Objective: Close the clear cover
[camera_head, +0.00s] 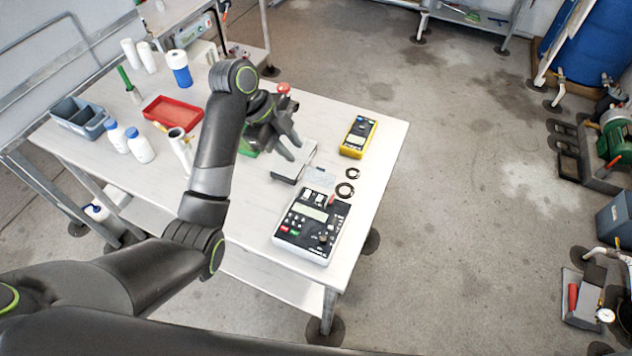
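A white and black control box (306,229) with a screen and coloured buttons lies near the front right edge of the white table. A clear, pale panel (319,179), which looks like its cover, shows at the box's far end and appears raised. Its exact angle is hard to tell. My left gripper (294,151) is above the table, beyond and to the left of the panel. Its two fingers are spread with nothing visible between them. It looks apart from the panel. My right gripper is not in view.
A yellow meter (358,137) and black rings (345,190) lie to the right. A red tray (172,112), white bottles (139,146) and a grey-blue bin (80,118) stand to the left. The table's front middle is clear.

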